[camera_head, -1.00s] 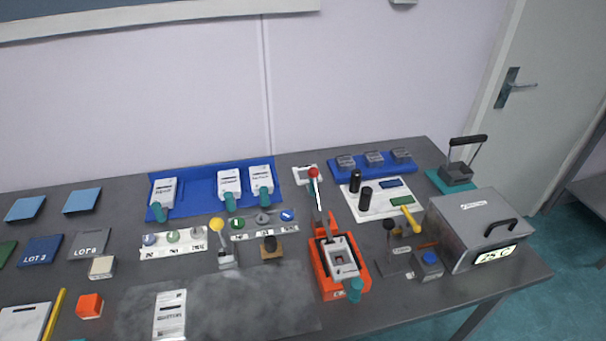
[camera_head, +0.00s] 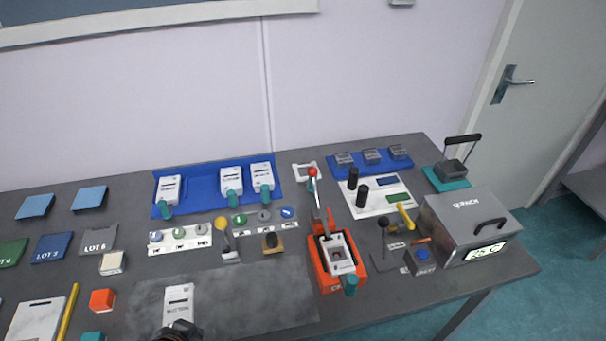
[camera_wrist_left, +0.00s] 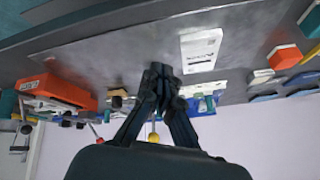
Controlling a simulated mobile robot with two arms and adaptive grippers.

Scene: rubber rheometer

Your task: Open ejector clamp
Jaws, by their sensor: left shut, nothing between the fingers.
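The orange clamp device (camera_head: 334,262) stands right of the table's middle. It has a pale block in its centre and a teal knob at its front. Its lever with a red ball (camera_head: 313,173) points up and back. My left gripper (camera_head: 178,333) just enters at the bottom edge of the head view, well left of the orange device, by a white labelled card (camera_head: 178,304). In the left wrist view its fingers (camera_wrist_left: 158,76) are shut and empty, and the orange device (camera_wrist_left: 60,92) shows upside down at the left. My right gripper is not in view.
A yellow-ball lever tool (camera_head: 224,238) and a wooden-based stamp (camera_head: 272,243) stand left of the orange device. A grey oven-like box (camera_head: 467,225) is at the right. A blue tray (camera_head: 212,190) with white cartridges lies behind. The dark mat (camera_head: 260,300) is mostly bare.

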